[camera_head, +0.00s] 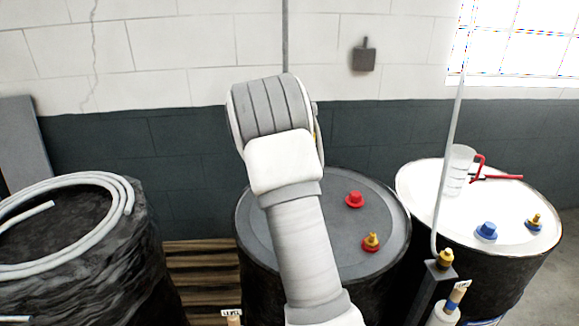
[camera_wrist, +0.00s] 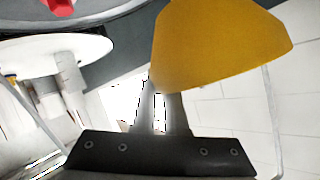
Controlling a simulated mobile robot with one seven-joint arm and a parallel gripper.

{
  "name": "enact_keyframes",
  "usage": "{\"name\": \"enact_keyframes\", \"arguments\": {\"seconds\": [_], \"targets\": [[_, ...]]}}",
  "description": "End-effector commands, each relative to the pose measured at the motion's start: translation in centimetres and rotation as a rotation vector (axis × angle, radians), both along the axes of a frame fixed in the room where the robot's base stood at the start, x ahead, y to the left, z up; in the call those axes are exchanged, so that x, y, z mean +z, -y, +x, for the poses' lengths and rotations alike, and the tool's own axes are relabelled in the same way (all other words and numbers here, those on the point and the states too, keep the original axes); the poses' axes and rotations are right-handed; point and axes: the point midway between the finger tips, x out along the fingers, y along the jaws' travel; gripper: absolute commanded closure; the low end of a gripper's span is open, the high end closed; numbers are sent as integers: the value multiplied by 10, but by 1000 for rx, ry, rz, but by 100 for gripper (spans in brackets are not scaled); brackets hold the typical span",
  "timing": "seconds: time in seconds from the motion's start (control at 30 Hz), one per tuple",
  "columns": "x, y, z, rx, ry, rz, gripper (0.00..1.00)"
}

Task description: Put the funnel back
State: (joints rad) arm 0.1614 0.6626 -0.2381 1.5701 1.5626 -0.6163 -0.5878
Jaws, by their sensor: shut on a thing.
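The yellow funnel (camera_wrist: 222,45) fills the upper right of the wrist view, at the tips of my gripper (camera_wrist: 163,92). My gripper is shut on it, though the exact contact is hard to make out. In the head view my arm hides the gripper and nearly all of the funnel; only a thin yellow sliver shows at the arm's right edge. A dark grey bracket (camera_head: 364,56) is fixed to the wall right of my arm, with nothing seen hanging on it.
A grey-topped drum (camera_head: 262,238) with a red cap (camera_head: 354,199) stands below my arm. A white-topped drum (camera_head: 420,188) at right carries a clear beaker (camera_head: 459,168), red tool (camera_head: 497,177) and blue cap (camera_head: 486,231). A wrapped drum (camera_head: 90,265) with coiled hose (camera_head: 122,190) stands left.

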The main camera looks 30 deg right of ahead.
Motion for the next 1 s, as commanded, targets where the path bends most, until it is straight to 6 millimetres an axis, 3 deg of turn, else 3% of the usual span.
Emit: {"name": "enact_keyframes", "arguments": {"seconds": [0.1,0.3,0.63,1.0], "targets": [[-15,-22,15,4,-2,0,100],[-28,-40,26,0,0,0,100],[-67,-41,27,0,-2,-1,100],[-71,-41,27,0,0,0,100]]}}
